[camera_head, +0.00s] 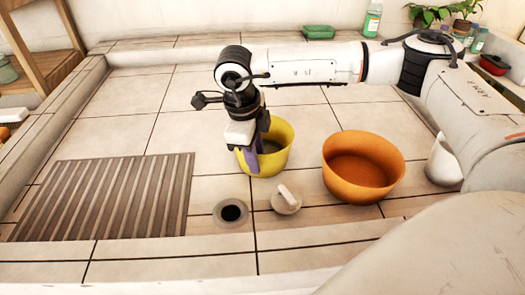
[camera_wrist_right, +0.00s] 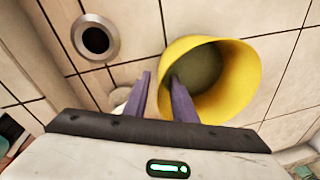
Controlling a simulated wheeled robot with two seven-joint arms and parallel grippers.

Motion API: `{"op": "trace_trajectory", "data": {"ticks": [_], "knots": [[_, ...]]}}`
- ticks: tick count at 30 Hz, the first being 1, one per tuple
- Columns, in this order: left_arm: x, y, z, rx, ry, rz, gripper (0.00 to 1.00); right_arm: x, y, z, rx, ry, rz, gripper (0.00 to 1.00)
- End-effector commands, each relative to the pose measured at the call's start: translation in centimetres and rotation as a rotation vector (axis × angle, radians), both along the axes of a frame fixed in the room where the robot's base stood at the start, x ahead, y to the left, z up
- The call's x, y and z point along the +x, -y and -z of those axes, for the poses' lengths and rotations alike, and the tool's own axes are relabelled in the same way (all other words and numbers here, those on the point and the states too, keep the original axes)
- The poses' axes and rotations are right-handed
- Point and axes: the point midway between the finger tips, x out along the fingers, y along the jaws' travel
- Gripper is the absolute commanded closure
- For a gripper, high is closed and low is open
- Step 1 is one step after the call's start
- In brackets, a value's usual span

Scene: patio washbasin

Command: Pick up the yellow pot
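The yellow pot (camera_head: 280,150) stands upright on the tiled basin floor, with its opening facing up. It also shows in the right wrist view (camera_wrist_right: 240,80). My right gripper (camera_head: 251,160) hangs over the pot's near left side and hides part of it. In the right wrist view its two purple fingers (camera_wrist_right: 160,76) are apart, with a gap between them. One finger overlaps the pot's opening and the other is to the left, outside it. The rim shows between them, and I cannot tell whether they touch it. My left gripper is not in view.
An orange pot (camera_head: 363,168) stands close to the right. A drain hole (camera_head: 231,213) and a pale stopper (camera_head: 286,200) lie in front. A slatted grate (camera_head: 108,197) covers the left floor. A white vessel (camera_head: 443,164) stands at far right. Raised ledges border the basin.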

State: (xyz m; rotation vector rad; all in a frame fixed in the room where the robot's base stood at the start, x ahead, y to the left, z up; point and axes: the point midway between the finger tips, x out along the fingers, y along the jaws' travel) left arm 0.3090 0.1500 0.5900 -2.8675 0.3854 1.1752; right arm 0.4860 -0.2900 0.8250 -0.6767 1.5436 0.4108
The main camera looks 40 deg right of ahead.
Motion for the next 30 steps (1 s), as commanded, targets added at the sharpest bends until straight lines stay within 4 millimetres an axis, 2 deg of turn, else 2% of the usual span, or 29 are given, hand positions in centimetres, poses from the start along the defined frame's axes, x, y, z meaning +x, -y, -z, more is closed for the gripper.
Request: {"op": "trace_trajectory", "data": {"ticks": [4, 9, 30], "knots": [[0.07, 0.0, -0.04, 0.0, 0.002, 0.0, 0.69, 0.03, 0.01, -0.02, 0.0, 0.0, 0.001, 0.76], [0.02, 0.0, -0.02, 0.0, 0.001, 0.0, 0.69, 0.03, 0.0, -0.05, 0.001, 0.001, 0.001, 1.0], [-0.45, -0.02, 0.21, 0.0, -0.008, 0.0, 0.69, 0.06, -0.03, -0.11, 0.001, 0.002, 0.001, 1.0]]}}
